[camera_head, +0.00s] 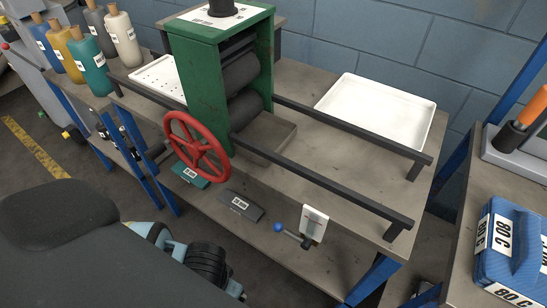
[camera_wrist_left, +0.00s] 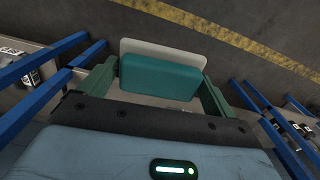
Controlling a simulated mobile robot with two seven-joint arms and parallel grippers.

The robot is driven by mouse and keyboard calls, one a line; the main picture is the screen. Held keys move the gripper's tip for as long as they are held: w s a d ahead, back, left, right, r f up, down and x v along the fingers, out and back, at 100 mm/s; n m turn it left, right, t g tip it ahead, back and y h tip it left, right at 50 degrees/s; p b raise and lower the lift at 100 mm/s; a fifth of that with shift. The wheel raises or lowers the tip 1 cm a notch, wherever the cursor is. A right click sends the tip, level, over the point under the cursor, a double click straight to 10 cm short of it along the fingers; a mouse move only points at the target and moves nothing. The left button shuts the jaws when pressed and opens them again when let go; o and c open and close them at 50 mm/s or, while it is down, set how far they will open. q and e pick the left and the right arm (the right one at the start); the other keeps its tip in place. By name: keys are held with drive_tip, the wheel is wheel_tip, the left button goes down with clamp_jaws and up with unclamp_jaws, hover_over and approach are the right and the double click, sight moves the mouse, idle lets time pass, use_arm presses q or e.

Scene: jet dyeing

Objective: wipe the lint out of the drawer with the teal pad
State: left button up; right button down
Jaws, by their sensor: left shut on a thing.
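The teal pad (camera_wrist_left: 160,76), with a pale plate (camera_wrist_left: 165,47) along its far side, is in the left wrist view. My left gripper (camera_wrist_left: 158,84) is shut on it, one green finger at each side, and holds it over dark floor. In the head view neither the pad nor either gripper can be made out. I see no open drawer and no lint in either view. A teal labelled piece (camera_head: 189,177) and a dark grey labelled piece (camera_head: 241,206) are low at the bench front, below the red handwheel; I cannot tell whether either is a drawer front.
A green roller machine (camera_head: 196,87) with a red handwheel (camera_head: 171,131) stands on the bench (camera_head: 303,163) between dark rails. A white tray (camera_head: 376,111) lies behind the rails. Several bottles (camera_head: 93,67) are at left, and a blue box (camera_head: 510,252) is at right.

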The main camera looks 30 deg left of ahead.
use_arm(q)
drive_tip(key=w+r+p, duration=0.4)
drive_tip(key=r+p, duration=0.1)
drive_tip(key=r, duration=0.5)
drive_tip(key=w+r+p, duration=0.4)
drive_tip(key=r+p, duration=0.1)
drive_tip(key=r, duration=0.5)
use_arm(e)
drive_tip(key=w+r+t, duration=0.2)
drive_tip(key=w+r, duration=0.5)
drive_tip(key=r, duration=0.6)
drive_tip(key=shift+w+a+r+t, duration=0.15)
drive_tip(key=shift+w+r+t, duration=0.05)
drive_tip(key=shift+r+t, duration=0.15)
use_arm(q)
drive_tip(key=shift+s+d, duration=0.1)
